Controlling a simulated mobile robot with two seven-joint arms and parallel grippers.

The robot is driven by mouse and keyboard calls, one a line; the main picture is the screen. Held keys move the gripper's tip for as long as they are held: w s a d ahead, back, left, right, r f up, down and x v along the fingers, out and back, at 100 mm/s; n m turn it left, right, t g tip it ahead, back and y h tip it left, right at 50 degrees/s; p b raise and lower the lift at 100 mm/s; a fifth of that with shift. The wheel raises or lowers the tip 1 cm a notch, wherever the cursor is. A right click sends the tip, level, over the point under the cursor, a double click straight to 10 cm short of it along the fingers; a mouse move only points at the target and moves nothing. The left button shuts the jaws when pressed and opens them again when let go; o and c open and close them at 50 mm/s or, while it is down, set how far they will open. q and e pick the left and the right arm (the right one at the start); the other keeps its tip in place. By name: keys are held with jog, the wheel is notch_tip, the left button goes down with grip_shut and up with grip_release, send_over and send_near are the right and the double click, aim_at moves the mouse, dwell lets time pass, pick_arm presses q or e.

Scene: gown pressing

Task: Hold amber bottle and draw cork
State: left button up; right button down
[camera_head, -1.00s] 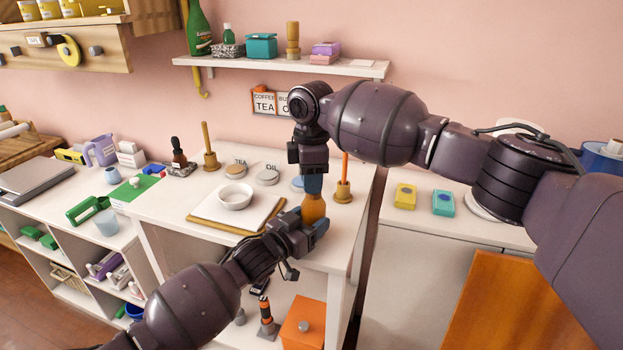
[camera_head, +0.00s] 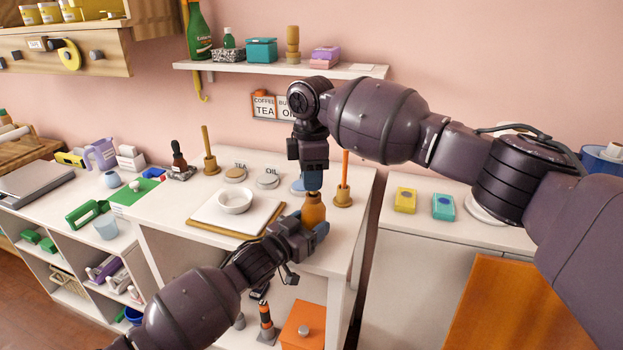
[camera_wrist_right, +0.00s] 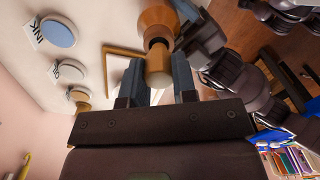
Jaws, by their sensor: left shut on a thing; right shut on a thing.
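The amber bottle (camera_head: 314,211) stands upright near the front right of the white table in the head view. My left gripper (camera_head: 306,234) is shut around its lower body from the front left. My right gripper (camera_head: 313,181) points down above the bottle, shut on the cork. In the right wrist view, the cork (camera_wrist_right: 158,72) sits between the blue-grey fingers of my right gripper (camera_wrist_right: 157,82). The amber bottle (camera_wrist_right: 157,17) is just beyond it, with a dark band between them. I cannot tell whether the cork still touches the neck. The fingers hide the cork in the head view.
A white bowl (camera_head: 235,200) on a board (camera_head: 206,213) lies left of the bottle. A wooden holder with an orange stick (camera_head: 344,180) stands close on the right. Lidded jars (camera_head: 268,181) are behind. A wall shelf (camera_head: 350,70) is above.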

jog(key=shift+r, duration=0.7)
jog(key=shift+r, duration=0.55)
pick_arm(q)
jog(key=o, duration=1.2)
jog(key=shift+o, duration=0.2)
jog(key=shift+a, duration=0.1)
jog(key=v, duration=1.2)
